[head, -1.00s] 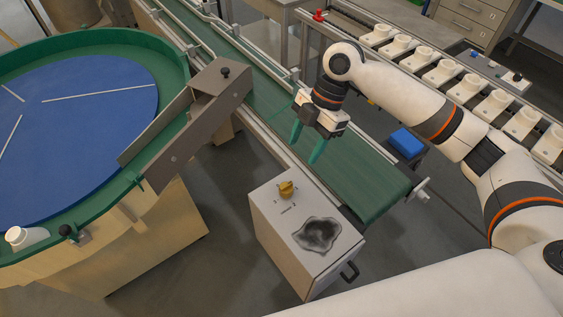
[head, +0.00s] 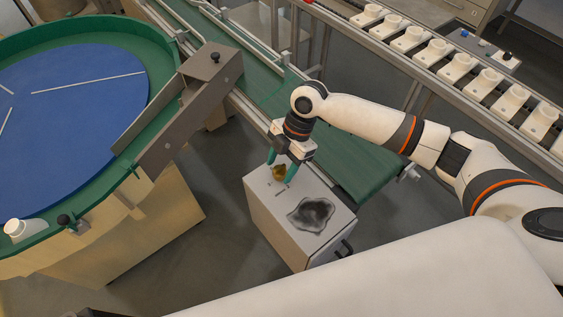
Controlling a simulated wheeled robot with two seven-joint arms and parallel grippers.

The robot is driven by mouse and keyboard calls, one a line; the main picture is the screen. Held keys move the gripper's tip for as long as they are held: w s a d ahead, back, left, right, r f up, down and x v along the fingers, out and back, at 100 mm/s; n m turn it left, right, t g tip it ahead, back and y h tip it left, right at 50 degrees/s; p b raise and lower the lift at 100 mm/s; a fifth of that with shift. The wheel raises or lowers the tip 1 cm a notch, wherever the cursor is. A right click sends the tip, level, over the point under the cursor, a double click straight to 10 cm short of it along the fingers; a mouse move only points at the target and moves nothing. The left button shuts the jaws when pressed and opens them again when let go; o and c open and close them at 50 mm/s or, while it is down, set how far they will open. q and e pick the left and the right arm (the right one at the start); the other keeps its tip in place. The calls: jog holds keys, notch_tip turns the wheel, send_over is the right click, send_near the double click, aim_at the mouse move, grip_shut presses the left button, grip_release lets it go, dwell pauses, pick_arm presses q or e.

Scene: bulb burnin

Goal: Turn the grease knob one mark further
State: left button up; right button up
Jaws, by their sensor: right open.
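My left gripper is not in view.
A dark grease stain (head: 311,214) covers part of the box top. A green conveyor belt (head: 345,165) runs behind the box. A blue turntable (head: 60,120) with a green rim stands at left. Several white sockets (head: 457,68) line a rail at upper right.

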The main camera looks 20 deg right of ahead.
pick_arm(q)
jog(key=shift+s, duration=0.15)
